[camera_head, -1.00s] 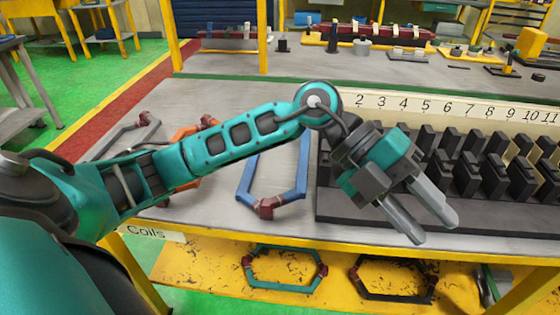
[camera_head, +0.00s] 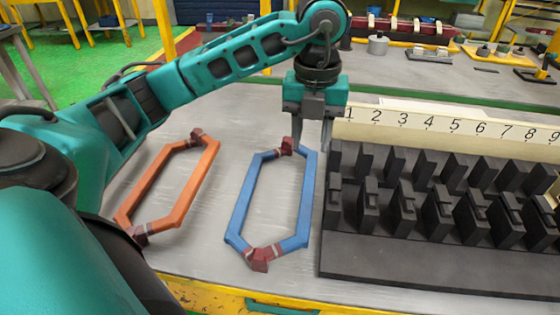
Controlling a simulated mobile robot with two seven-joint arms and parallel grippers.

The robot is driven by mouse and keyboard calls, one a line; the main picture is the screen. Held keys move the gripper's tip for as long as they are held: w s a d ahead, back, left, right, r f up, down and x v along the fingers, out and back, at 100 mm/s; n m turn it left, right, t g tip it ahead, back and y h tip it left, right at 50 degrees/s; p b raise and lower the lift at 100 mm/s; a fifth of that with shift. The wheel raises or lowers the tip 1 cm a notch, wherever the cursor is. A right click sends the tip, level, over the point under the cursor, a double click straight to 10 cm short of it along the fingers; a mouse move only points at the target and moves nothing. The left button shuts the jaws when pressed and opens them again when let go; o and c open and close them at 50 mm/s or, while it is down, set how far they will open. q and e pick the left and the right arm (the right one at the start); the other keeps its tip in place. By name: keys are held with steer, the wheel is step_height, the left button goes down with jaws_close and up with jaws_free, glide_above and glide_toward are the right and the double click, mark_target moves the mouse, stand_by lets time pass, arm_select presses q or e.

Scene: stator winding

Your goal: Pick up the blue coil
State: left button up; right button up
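The blue coil (camera_head: 242,205) lies flat on the grey table as a long six-sided ring with dark red ends, between the orange coil and the black stator block. My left gripper (camera_head: 311,145) points down at the coil's far end, by its upper right corner. Its two fingers are apart, with a gap between them. The fingers overlap the coil's far right corner in the picture; I cannot tell whether they touch it. My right gripper is not in view.
An orange coil (camera_head: 180,190) lies left of the blue one. The black slotted stator block (camera_head: 430,262) with numbered strip (camera_head: 440,122) stands close on the right. Bare table (camera_head: 215,262) shows between the coils. Another bench with parts stands behind.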

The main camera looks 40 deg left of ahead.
arm_select(q)
glide_above(308, 189)
steer(key=f, duration=0.7)
steer(key=shift+s+f, duration=0.1)
steer(key=shift+s, duration=0.1)
step_height(308, 189, down, 6)
steer(key=shift+w+r, duration=0.15)
steer(key=shift+r, duration=0.05)
jaws_close()
steer(key=shift+r, duration=0.1)
